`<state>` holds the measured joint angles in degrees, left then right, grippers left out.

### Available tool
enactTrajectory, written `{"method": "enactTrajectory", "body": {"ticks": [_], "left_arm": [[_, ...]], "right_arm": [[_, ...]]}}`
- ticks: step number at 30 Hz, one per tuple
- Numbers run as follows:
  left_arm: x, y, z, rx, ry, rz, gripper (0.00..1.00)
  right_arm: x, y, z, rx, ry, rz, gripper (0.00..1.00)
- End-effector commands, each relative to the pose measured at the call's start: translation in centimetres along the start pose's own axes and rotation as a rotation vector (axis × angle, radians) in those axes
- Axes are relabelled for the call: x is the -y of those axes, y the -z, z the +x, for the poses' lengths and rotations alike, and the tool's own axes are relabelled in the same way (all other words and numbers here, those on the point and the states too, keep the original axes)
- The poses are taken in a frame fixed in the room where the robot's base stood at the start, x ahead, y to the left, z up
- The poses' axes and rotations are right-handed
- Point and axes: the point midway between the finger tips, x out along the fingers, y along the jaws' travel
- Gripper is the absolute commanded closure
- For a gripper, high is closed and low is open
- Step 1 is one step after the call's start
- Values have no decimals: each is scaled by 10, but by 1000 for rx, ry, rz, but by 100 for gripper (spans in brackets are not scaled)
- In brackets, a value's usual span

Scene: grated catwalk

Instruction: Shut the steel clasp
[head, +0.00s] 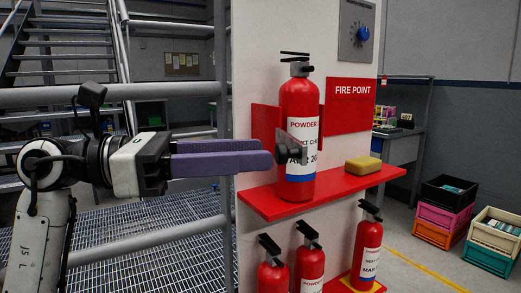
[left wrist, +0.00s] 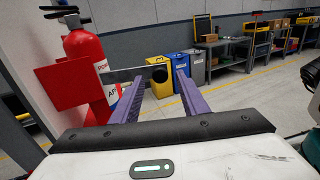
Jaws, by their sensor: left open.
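The steel clasp (head: 303,133) is a grey strip with a black knob (head: 288,153), standing out in front of the large red extinguisher (head: 297,102) on the red shelf. In the left wrist view the strip (left wrist: 128,74) runs from the extinguisher (left wrist: 84,60) to the knob (left wrist: 160,73), its free end off the extinguisher, so it is swung open. My left gripper (head: 268,160) points right, fingertips just left of the knob in the head view. In the left wrist view its purple fingers (left wrist: 160,80) are apart, with the knob showing between and beyond the tips; contact cannot be told. My right gripper is out of view.
The red shelf (head: 255,203) also holds a yellow block (head: 363,165). Smaller extinguishers (head: 310,266) stand below it. A red panel (head: 265,122) is beside the large extinguisher. A metal railing (head: 190,236) runs behind my left arm. Crates (head: 440,228) stand at right.

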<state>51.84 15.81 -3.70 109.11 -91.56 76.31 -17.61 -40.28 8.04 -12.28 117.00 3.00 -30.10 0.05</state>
Motion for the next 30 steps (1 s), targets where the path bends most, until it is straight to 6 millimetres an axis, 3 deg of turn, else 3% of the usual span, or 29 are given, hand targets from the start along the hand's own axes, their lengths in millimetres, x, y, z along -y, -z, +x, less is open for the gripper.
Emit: {"method": "enactTrajectory", "body": {"ticks": [6, 15, 16, 23, 30], "left_arm": [[0, -1, 22, 2, 0, -1, 59], [0, 0, 25, 2, 0, 0, 59], [0, 0, 25, 2, 0, 0, 61], [0, 0, 25, 1, 0, -1, 99], [2, 0, 34, 0, -6, -1, 100]], "right_arm": [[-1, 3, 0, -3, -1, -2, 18], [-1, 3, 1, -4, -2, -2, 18], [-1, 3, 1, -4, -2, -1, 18], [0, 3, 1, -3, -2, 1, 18], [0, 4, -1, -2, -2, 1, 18]]}}
